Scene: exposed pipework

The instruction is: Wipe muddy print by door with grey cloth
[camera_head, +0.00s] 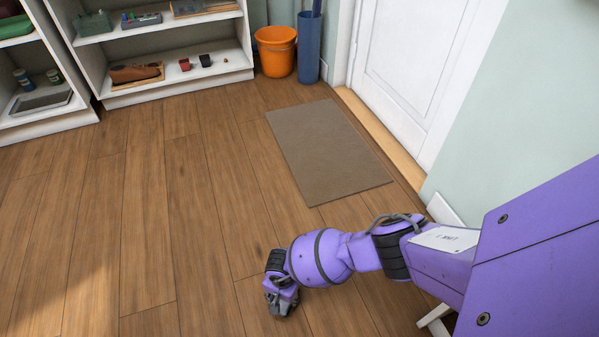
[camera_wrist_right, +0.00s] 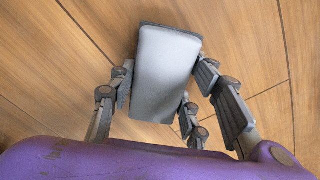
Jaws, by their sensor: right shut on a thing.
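My right gripper (camera_head: 281,304) is low over the wooden floor, left of the white door (camera_head: 405,60) and nearer than the brown doormat (camera_head: 325,150). In the right wrist view its fingers (camera_wrist_right: 165,78) are shut on a smooth grey block-like thing (camera_wrist_right: 168,60), which I take to be the grey cloth, folded. Bare floorboards show around it. In the head view the gripper hides the cloth. My left gripper is not in view.
An orange bucket (camera_head: 276,50) and a blue bin (camera_head: 308,48) stand by the door. White shelves (camera_head: 180,85) with small items line the back left. The floor (camera_head: 150,210) at left and middle is clear. A pale green wall (camera_head: 530,110) bounds the right.

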